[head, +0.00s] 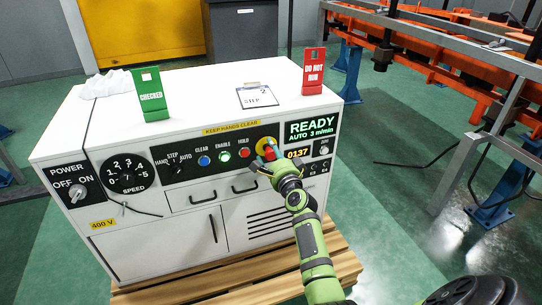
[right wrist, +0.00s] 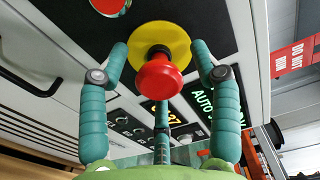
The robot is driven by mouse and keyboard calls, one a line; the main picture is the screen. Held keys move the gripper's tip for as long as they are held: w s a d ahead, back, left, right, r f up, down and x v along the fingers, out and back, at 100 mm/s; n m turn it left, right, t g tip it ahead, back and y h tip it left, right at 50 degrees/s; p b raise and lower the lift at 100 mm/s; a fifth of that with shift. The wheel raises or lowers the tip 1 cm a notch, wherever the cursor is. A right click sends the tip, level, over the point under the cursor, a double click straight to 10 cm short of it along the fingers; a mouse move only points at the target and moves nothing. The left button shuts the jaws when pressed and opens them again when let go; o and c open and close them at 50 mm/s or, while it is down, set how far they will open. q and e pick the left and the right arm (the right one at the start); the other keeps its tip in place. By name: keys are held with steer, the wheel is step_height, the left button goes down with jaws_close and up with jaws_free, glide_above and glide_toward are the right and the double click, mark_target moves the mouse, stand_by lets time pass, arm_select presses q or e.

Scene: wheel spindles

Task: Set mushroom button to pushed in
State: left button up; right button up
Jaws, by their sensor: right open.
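The red mushroom button (right wrist: 160,77) sits on a round yellow plate (right wrist: 166,40) on the black front panel of the white cabinet. In the right wrist view its cap stands out from the plate on a red neck. My right gripper (head: 268,152) is at the button, and in the right wrist view its teal fingers (right wrist: 160,70) are spread open around it. Two fingers flank the cap and a third is below it; none visibly grips it. In the head view the gripper partly hides the button, and the yellow plate (head: 266,143) shows behind. My left gripper is not in view.
The READY display (head: 312,130) is right of the button, and the red HOLD button (head: 244,153) is to its left. A wooden pallet (head: 345,265) lies underneath.

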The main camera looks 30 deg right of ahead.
jaws_close()
steer(key=shift+w+d, duration=0.15)
steer(key=shift+w, duration=0.4)
steer(key=shift+r, duration=0.15)
jaws_free()
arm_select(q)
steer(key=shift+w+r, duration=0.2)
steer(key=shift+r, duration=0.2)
arm_select(e)
steer(key=shift+w, duration=0.1)
steer(key=v, duration=1.2)
